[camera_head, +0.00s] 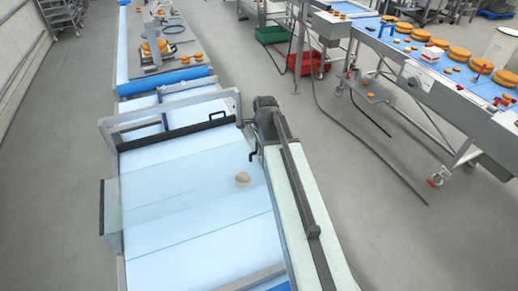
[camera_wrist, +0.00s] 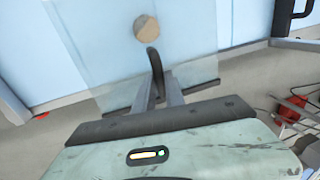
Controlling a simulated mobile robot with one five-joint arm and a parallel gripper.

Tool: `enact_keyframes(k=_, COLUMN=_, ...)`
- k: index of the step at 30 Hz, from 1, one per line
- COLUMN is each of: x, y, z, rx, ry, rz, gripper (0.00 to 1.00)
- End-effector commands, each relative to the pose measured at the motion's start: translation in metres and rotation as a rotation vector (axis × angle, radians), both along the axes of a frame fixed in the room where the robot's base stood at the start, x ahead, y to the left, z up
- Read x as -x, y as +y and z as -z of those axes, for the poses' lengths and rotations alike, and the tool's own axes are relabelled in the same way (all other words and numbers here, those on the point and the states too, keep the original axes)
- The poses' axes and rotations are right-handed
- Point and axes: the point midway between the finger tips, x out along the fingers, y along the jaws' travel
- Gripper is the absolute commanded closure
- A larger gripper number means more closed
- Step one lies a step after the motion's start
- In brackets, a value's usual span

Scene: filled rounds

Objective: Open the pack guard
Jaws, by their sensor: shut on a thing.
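The pack guard, a clear panel (camera_head: 178,188), lies across the pale blue belt in the head view. It also shows in the wrist view as a clear sheet (camera_wrist: 190,52) with a dark lower edge. A curved black handle (camera_wrist: 154,60) stands at that edge. My gripper (camera_wrist: 158,90) has its two grey fingers on either side of the handle's lower part and is shut on it.
A metal frame (camera_head: 170,108) and a dark bar with a black handle (camera_head: 217,115) cross the belt farther back. A second conveyor (camera_head: 440,65) with orange rounds stands at the right. Green (camera_head: 272,34) and red (camera_head: 308,64) crates sit behind.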

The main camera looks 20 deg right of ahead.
Motion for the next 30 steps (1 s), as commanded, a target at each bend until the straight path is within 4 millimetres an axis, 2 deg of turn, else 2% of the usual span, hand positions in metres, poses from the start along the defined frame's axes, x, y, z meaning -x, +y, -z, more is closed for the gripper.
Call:
enact_keyframes(k=14, x=0.000, y=0.003, z=0.000, rx=0.000, ry=-0.001, rz=0.000, gripper=1.00)
enact_keyframes(k=19, x=-0.006, y=0.000, z=0.000, rx=-0.001, ry=-0.001, rz=0.001, gripper=1.00)
enact_keyframes(k=23, x=-0.025, y=-0.001, z=0.000, rx=-0.001, ry=-0.002, rz=0.000, gripper=1.00)
enact_keyframes(k=26, x=-0.049, y=-0.002, z=0.000, rx=-0.001, ry=-0.002, rz=0.001, gripper=1.00)
enact_keyframes(k=30, x=-0.093, y=-0.002, z=0.000, rx=0.000, ry=-0.003, rz=0.000, gripper=1.00)
